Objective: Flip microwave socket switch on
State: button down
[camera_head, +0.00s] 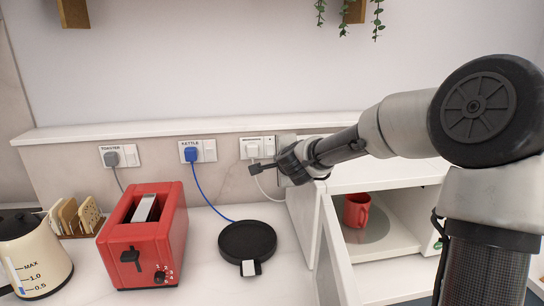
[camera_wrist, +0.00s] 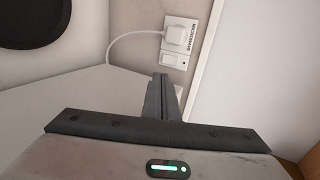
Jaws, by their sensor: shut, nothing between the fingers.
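The microwave socket (camera_head: 251,141) is a white plate on the low wall ledge, with a white plug (camera_head: 252,150) and white cable in it. In the wrist view the socket (camera_wrist: 186,23) shows its label, the plug (camera_wrist: 176,34) and the switch (camera_wrist: 172,58) at the plate's near end. The switch (camera_head: 268,149) is at the plate's right in the head view. I cannot tell whether it is on or off. My gripper (camera_head: 255,169) is shut and empty, just below the socket in the head view. In the wrist view its fingertips (camera_wrist: 164,77) are close to the switch, apparently apart from it.
A white microwave (camera_head: 385,176) stands right with its door (camera_head: 338,258) open and a red mug (camera_head: 357,210) inside. Kettle (camera_head: 195,151) and toaster (camera_head: 120,157) sockets are left. A red toaster (camera_head: 144,250), black kettle base (camera_head: 247,238) and cream kettle (camera_head: 33,255) stand on the counter.

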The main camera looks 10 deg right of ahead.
aim_at(271, 150)
jog(key=x, duration=0.4)
jog(key=p+x, duration=0.1)
jog(key=x, duration=0.4)
jog(key=r+p+x, duration=0.1)
jog(key=x, duration=0.3)
jog(key=shift+w+f, duration=0.1)
jog(key=shift+w, duration=0.5)
jog(key=shift+f, duration=0.1)
jog(key=b, duration=0.2)
jog(key=shift+w+f+b, duration=0.15)
jog(key=shift+f+b, duration=0.2)
jog(key=shift+f, duration=0.05)
jog(key=shift+r+p, duration=0.45)
jog(key=shift+r, duration=0.1)
jog(key=shift+r+t+p, duration=0.3)
jog(key=shift+r+p, duration=0.4)
jog(key=shift+r, duration=0.15)
jog(key=shift+f, duration=0.1)
